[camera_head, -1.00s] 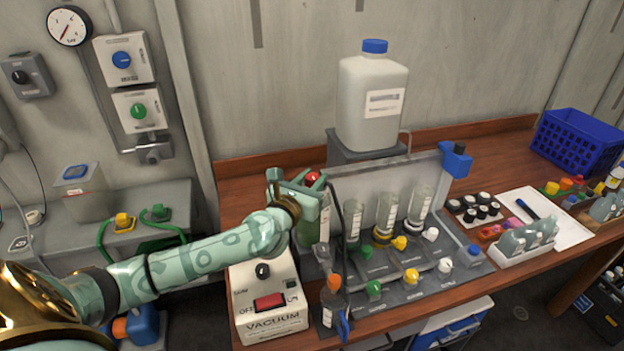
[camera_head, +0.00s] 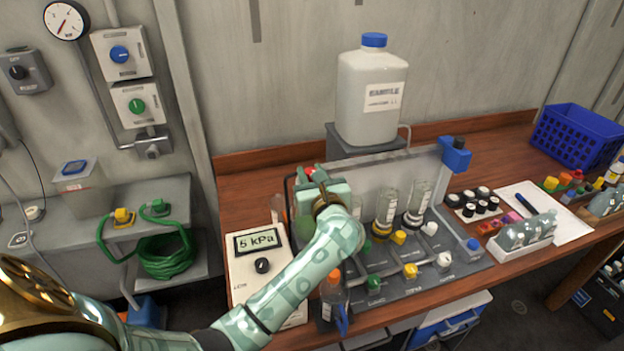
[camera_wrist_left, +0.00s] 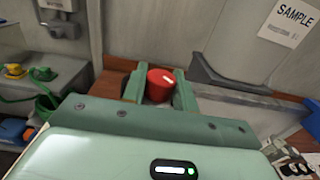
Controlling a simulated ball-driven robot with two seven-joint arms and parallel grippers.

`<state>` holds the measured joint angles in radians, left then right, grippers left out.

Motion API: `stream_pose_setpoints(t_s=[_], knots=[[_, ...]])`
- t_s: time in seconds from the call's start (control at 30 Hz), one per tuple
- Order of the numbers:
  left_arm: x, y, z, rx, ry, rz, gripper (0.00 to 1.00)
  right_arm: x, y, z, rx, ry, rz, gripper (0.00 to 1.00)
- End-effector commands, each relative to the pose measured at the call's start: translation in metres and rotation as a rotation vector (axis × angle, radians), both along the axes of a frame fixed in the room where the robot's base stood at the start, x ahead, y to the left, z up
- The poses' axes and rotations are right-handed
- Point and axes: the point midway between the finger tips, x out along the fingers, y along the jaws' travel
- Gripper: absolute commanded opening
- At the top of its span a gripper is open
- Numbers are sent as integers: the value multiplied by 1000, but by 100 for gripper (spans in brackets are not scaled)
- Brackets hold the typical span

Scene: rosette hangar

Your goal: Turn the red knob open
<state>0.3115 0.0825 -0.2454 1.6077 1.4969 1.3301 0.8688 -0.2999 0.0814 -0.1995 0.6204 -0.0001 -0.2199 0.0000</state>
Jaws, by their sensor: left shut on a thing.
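The red knob (camera_wrist_left: 159,84) sits between the two fingers of my left gripper (camera_wrist_left: 160,88) in the left wrist view, with a pale mark on its top. The left gripper is shut on it. In the head view the left gripper (camera_head: 308,176) is at the left end of the rack of glass vessels, and only a bit of red shows at its tip. My left arm and hand hide the rest of the knob and what it is mounted on. My right gripper is in neither view.
The vacuum box (camera_head: 246,268) reads 5 kPa and stands left of my arm. A rack panel (camera_head: 420,168) with several vessels and coloured knobs is on the right. A large white jug (camera_head: 368,100) stands behind.

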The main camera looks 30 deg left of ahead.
Motion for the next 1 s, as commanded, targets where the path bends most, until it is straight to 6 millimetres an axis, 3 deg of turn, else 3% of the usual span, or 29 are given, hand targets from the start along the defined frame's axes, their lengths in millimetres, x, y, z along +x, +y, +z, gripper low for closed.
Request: stream_pose_setpoints(t_s=[0.6, 1.0], knots=[[3, -1, -8, -2, 1, 560, 6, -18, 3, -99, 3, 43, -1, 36], [1, 0, -4, 1, 1, 774, 6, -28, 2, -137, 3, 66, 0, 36]])
